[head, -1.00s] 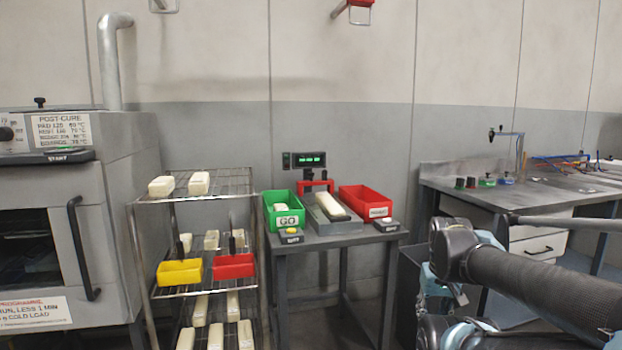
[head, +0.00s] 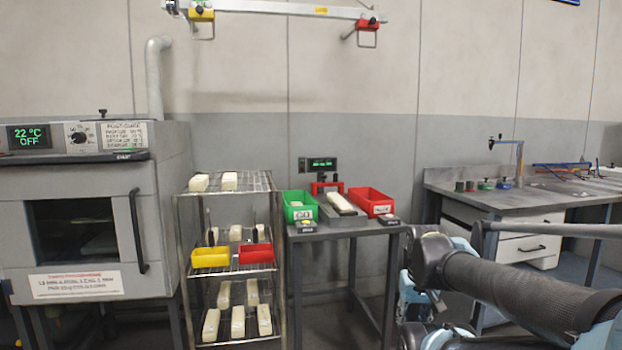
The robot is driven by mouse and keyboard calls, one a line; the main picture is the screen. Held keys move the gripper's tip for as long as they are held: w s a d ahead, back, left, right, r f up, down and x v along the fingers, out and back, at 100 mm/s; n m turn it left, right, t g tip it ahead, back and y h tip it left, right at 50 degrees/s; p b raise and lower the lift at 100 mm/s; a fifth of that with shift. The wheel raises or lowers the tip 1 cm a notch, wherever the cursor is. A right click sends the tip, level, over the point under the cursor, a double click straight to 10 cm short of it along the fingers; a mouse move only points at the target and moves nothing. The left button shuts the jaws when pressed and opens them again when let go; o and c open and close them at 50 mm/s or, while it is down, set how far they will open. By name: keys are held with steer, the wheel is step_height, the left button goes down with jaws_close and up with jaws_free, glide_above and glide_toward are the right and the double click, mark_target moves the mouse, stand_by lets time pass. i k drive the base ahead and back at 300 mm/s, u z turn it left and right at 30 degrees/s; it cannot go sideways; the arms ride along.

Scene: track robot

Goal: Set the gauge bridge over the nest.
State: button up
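A small red bridge-shaped frame with dark knobs (head: 327,185), which looks like the gauge bridge, stands at the back of the small grey table (head: 345,234). In front of it is a grey block (head: 340,217), which looks like the nest. A cream bar (head: 341,203) lies along the top of the block. The red frame is behind the bar, not over it. My arm shows at the lower right, well short of the table. My gripper is not in view.
A green GO bin (head: 300,213) and a red bin (head: 371,203) flank the block. A wire rack (head: 228,190) with cream bars stands to the left, beside an oven (head: 85,220). A workbench (head: 500,202) is at right. A rail (head: 270,9) hangs overhead.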

mark_target(340, 185)
steer(key=i, duration=1)
steer(key=u, duration=0.05)
